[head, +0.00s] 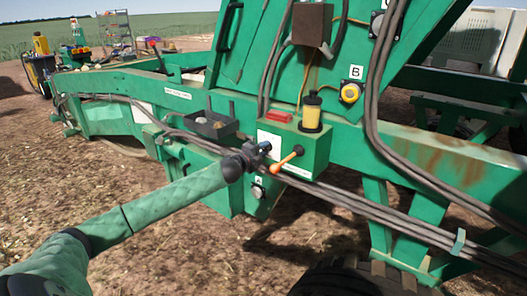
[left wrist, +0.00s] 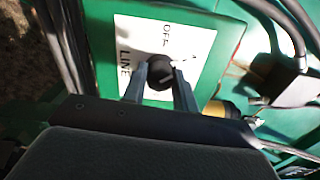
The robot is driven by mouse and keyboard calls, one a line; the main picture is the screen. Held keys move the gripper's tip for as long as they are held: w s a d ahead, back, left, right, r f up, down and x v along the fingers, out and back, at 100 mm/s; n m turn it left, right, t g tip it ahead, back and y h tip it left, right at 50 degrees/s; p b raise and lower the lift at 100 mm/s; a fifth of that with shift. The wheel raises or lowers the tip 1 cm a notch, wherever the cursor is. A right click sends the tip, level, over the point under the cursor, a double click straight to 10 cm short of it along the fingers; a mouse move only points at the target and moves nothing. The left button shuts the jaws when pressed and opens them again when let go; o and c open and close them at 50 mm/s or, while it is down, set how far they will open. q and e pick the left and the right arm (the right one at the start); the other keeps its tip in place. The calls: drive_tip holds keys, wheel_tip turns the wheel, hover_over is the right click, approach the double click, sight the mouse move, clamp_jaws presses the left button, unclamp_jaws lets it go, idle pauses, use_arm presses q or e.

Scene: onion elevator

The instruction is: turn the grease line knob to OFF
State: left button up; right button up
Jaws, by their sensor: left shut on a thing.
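The grease line knob (left wrist: 160,72) is small, round and dark, on a white label plate (left wrist: 185,45) reading OFF and LINE in the left wrist view. It carries a short pale mark; I cannot tell surely which position it points to. My left gripper (left wrist: 159,80) is shut on the knob, one finger on each side. In the head view the left gripper (head: 264,150) is at the front of the green box, just below the plate (head: 268,138), and covers the knob. My right gripper is in neither view.
An orange-handled lever (head: 287,159) sticks out close beside the gripper. A yellow-and-black canister (head: 312,112) and a red block (head: 278,116) are on the box top. A black tray (head: 211,124) is to the left. Thick hoses (head: 370,217) run below. Knob B (head: 350,93) is up right.

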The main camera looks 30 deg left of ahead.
use_arm(q)
drive_tip(key=n, duration=0.2)
drive_tip(key=shift+n, duration=0.4)
drive_tip(key=n, duration=0.2)
drive_tip(key=shift+n, duration=2.3)
drive_tip(key=shift+f+n+p, duration=0.1)
drive_tip(key=shift+n+p, duration=0.2)
drive_tip(key=shift+n, duration=0.1)
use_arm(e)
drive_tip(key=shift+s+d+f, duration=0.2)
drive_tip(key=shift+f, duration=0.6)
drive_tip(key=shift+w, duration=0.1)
use_arm(q)
drive_tip(key=o, duration=1)
drive_tip(key=shift+a, duration=0.1)
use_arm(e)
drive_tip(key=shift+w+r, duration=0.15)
